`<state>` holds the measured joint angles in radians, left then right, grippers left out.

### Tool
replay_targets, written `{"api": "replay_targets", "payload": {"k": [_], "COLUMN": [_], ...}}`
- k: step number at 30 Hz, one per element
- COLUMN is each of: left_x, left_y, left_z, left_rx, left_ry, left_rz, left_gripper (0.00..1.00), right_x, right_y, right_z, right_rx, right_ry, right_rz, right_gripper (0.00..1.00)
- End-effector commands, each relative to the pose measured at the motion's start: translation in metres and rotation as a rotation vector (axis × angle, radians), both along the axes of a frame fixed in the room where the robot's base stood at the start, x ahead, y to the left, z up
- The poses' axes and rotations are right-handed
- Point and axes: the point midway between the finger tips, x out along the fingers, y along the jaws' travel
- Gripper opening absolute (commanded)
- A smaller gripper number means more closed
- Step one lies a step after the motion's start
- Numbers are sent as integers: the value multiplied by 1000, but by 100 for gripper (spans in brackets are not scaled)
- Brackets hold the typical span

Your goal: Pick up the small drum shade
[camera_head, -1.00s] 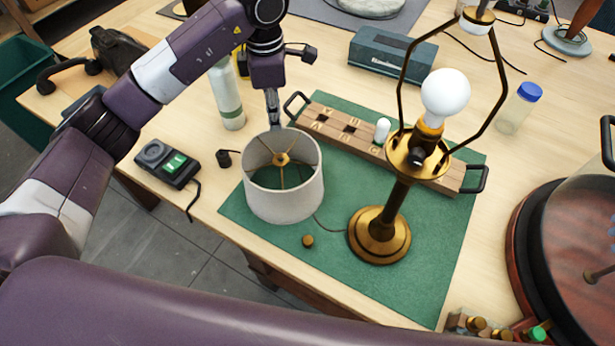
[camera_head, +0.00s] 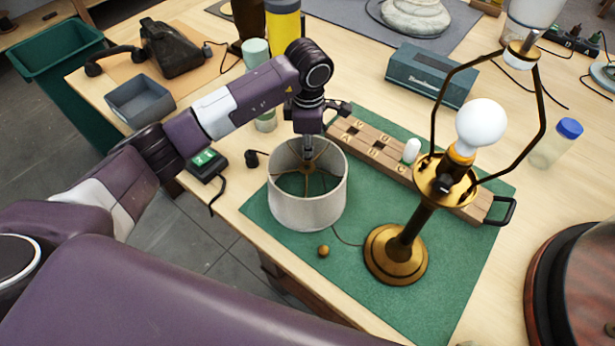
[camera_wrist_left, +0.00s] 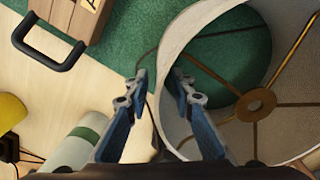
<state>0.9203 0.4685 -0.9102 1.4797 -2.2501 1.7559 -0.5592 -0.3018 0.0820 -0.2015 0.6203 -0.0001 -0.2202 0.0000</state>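The small drum shade (camera_head: 307,207) is pale grey, with brass spokes inside, and stands upright on the green mat. It also shows in the left wrist view (camera_wrist_left: 197,27), open end towards the camera. My left gripper (camera_head: 308,157) points down at the shade's far rim. In the left wrist view my left gripper (camera_wrist_left: 160,86) is open, with one finger outside the rim and the other over the inside. The shade's wall runs between them; contact is not clear. My right gripper is not in view.
A brass lamp (camera_head: 398,252) with a bare bulb and tall harp stands right of the shade. A wooden tray (camera_head: 470,209) lies behind it. A small brass knob (camera_head: 323,251) lies in front. A bottle with a blue cap (camera_head: 552,147) stands at right.

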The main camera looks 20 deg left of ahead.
Motion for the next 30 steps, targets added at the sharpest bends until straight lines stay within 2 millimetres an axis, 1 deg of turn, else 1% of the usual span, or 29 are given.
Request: {"api": "replay_targets", "payload": {"k": [5, 9, 11, 18, 25, 30], "left_x": [0, 0, 0, 0, 0, 1], "left_y": [0, 0, 0, 0, 0, 0], "left_z": [0, 0, 0, 0, 1, 9], "left_rx": [0, 0, 0, 0, 0, 1], "left_ry": [0, 0, 0, 0, 0, -2], "left_rz": [0, 0, 0, 0, 0, 0], "left_gripper": [21, 6, 0, 0, 0, 0], "right_x": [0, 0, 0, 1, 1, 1], "right_y": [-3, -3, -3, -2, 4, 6], "right_z": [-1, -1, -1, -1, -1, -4], "right_rx": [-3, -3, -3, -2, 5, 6], "right_ry": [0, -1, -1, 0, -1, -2], "right_rz": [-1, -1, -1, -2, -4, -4], "right_gripper": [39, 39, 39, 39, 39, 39]}}
